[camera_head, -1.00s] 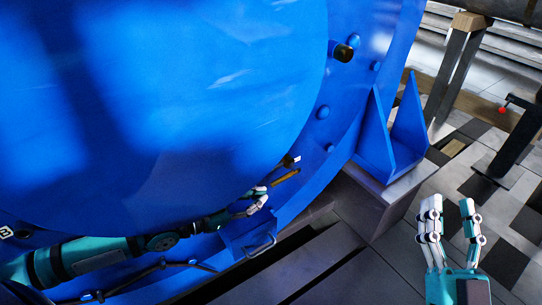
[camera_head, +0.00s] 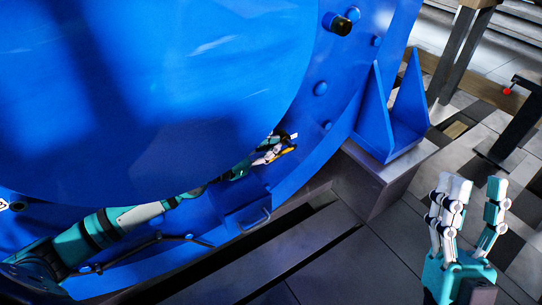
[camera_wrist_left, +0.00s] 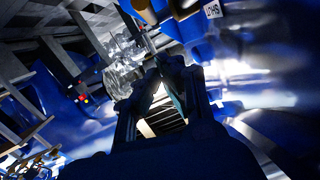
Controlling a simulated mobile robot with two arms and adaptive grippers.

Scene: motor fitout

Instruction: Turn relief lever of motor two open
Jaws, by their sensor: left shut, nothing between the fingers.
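The relief lever (camera_head: 288,151), a short brass-yellow handle, sticks out low on the right side of the big blue motor housing (camera_head: 150,90). My left gripper (camera_head: 271,153) is shut and empty, its fingertips right beside the lever. I cannot tell whether they touch. In the left wrist view the left fingers (camera_wrist_left: 162,88) come together at the centre. A brass rod (camera_wrist_left: 145,10) shows at the top, near a white label (camera_wrist_left: 212,9) that seems to read SHUT. My right gripper (camera_head: 466,217) is open and empty over the floor at the lower right.
A blue bracket (camera_head: 392,125) stands on a grey block right of the lever. A metal loop (camera_head: 256,222) and a dark cable (camera_head: 150,243) lie below my left arm. A dark stand with a red knob (camera_head: 507,91) is at far right. Tiled floor lies open around my right gripper.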

